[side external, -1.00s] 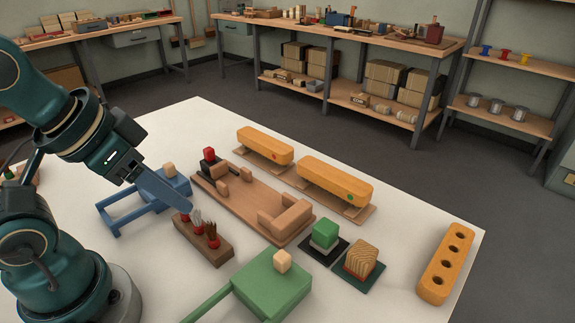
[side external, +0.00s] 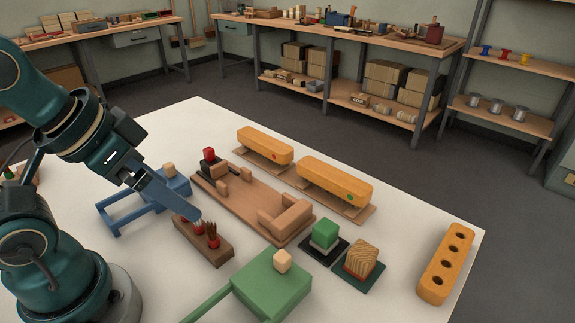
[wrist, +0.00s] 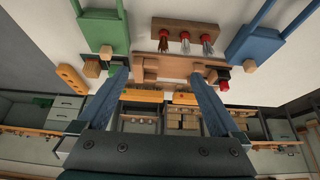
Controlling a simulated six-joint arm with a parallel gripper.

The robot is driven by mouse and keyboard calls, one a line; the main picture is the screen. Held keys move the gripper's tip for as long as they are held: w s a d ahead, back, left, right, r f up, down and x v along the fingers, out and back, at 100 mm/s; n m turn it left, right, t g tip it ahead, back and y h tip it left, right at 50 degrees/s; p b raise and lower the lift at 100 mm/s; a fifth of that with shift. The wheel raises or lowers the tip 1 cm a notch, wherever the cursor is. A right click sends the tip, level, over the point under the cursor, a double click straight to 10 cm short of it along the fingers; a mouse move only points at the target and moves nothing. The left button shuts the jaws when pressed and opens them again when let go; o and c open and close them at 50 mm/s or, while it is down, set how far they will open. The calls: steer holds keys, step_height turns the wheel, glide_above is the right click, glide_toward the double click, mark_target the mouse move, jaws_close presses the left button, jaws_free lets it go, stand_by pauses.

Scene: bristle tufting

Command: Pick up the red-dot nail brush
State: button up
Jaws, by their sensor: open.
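The red-dot nail brush (side external: 264,145) appears to be the long yellow-orange bar with a red dot near its right end, resting on a wooden base at the back of the white table. A similar bar with a green dot (side external: 335,183) lies to its right. In the wrist view the red-dot bar (wrist: 184,99) shows partly between the fingers, its dot not visible. My gripper (wrist: 160,76) is open and empty. In the side view my gripper (side external: 197,214) hangs over the dark wooden tuft block (side external: 202,243), well short of the nail brush, and its finger hides part of the tufts.
A wooden fixture (side external: 235,203) lies between the tuft block and the bars. A blue stand (side external: 145,205) and a green stand (side external: 270,290) flank the block. A green-topped block (side external: 325,232), a wood-grained block (side external: 360,259) and a holed orange bar (side external: 445,265) stand at right.

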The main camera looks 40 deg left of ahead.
steer(key=w+d+r+m+t+h, duration=0.1)
steer(key=w+d+r+t+h, duration=0.1)
steer(key=w+r+t, duration=0.35)
steer(key=w+d+r+t+h, duration=0.1)
steer(key=w+d+r+t, duration=0.1)
steer(key=w+r, duration=0.7)
steer(key=w+a+r+n+t+y, duration=0.1)
steer(key=w+a+r+n+t, duration=0.25)
steer(key=r, duration=0.55)
steer(key=n+g+y, duration=0.7)
steer(key=n+y, duration=0.2)
glide_above(262, 141)
step_height(262, 141, down, 12)
steer(key=f+g, duration=0.2)
steer(key=f, duration=0.5)
steer(key=d+f+n+g+h, duration=0.1)
steer(key=f, duration=0.6)
steer(key=s+f+g+h, duration=0.1)
steer(key=f+g, duration=0.1)
steer(key=f, duration=0.4)
steer(key=shift+s+d+f+n+g, duration=0.1)
steer(key=shift+d+f+n+g, duration=0.2)
steer(key=shift+f+n, duration=0.1)
steer(key=shift+x, duration=2.35)
jaws_close()
